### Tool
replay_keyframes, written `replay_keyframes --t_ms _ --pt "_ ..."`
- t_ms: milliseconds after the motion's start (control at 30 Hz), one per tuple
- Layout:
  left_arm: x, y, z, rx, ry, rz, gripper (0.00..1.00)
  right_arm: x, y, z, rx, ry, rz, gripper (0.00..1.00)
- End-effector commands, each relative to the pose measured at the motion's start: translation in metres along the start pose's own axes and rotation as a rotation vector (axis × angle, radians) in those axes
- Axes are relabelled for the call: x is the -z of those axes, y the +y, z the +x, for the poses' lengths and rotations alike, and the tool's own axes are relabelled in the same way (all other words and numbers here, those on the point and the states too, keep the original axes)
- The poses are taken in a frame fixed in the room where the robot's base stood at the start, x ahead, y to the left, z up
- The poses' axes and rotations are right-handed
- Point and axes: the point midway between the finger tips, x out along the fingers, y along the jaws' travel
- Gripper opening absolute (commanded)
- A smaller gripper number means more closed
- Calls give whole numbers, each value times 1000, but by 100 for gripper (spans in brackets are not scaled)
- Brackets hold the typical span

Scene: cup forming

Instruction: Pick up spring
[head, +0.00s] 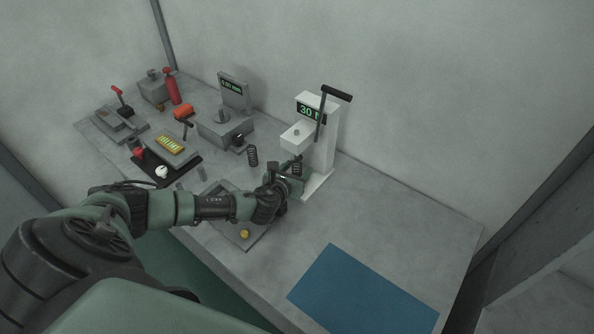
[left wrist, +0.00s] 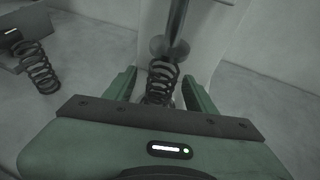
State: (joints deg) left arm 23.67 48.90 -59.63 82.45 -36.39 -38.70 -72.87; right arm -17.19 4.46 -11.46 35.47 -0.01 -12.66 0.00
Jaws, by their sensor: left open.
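A dark coil spring (left wrist: 160,82) stands upright between the two fingers of my left gripper (left wrist: 160,88), under a metal plunger (left wrist: 172,46) in the left wrist view. The same spring (head: 297,168) shows in the head view at the white press (head: 318,150). My left gripper (head: 290,182) is open around this spring, with gaps visible on both sides. The spring's lower end is hidden by the gripper body. A second dark spring (head: 252,156) stands free on the table left of the press. It also shows at the left in the left wrist view (left wrist: 38,66). My right gripper is not in view.
The press has a dark lever (head: 335,93) and a green display (head: 307,111). A grey device (head: 225,128) with a display stands to the left. A black tray (head: 165,165) and a red extinguisher-like object (head: 171,85) stand farther left. A blue mat (head: 362,292) lies at the front right; table around it is clear.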

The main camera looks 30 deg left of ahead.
Motion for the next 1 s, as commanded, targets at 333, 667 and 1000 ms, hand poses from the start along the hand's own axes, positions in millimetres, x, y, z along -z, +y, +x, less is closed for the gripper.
replay_keyframes --t_ms 333,667,1000 --pt "0 0 0 0 0 0 0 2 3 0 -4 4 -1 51" --pt "-1 0 -1 0 0 0 0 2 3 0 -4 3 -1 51" --pt "-6 -30 -18 5 2 -3 0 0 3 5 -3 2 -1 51"
